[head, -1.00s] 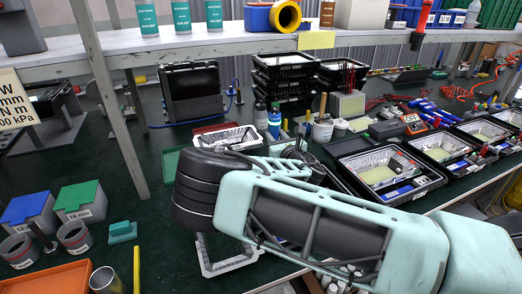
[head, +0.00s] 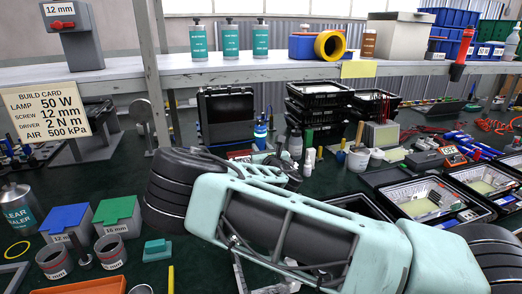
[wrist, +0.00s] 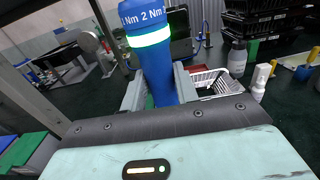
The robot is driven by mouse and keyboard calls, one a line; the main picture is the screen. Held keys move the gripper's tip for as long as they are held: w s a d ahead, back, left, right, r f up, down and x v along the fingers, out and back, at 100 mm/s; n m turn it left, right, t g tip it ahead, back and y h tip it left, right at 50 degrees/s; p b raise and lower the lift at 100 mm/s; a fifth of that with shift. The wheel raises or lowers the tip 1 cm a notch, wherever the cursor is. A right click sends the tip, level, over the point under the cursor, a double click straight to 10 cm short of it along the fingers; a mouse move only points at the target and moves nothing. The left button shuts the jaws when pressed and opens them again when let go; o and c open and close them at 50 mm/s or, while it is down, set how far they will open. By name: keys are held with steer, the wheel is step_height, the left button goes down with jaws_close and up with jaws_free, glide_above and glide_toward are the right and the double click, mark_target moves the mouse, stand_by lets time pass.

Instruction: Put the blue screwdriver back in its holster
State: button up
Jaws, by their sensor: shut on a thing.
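The blue screwdriver (wrist: 156,62) is upright in the wrist view, with a lit green-white ring and "2 Nm" lettering near its top. My gripper (wrist: 160,92) is shut around its lower body, one grey finger on each side. Its lower end is hidden behind the gripper body. In the head view the blue screwdriver (head: 260,132) shows above the end of my arm, and my gripper (head: 262,151) is mostly hidden by my own links. A red-handled tool (head: 466,42) sits in a black holster (head: 457,72) at the shelf edge. I cannot identify an empty holster.
A white shelf (head: 280,75) on grey posts (head: 152,70) crosses above the dark green bench, with bottles and bins on it. Stacked black crates (head: 318,110), a white pot (head: 357,160) and black trays (head: 420,195) stand right. Grey bins with coloured lids (head: 118,220) stand left.

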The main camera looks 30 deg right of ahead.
steer(key=shift+f+b, duration=2.6)
steer(key=shift+f, duration=0.25)
steer(key=shift+f+b, duration=3.65)
steer(key=shift+f, duration=0.1)
steer(key=o, duration=1.1)
steer(key=shift+o, duration=0.2)
steer(key=shift+s, duration=0.1)
steer(key=s+a, duration=0.3)
steer(key=s, duration=1.4)
steer(key=shift+a, duration=0.2)
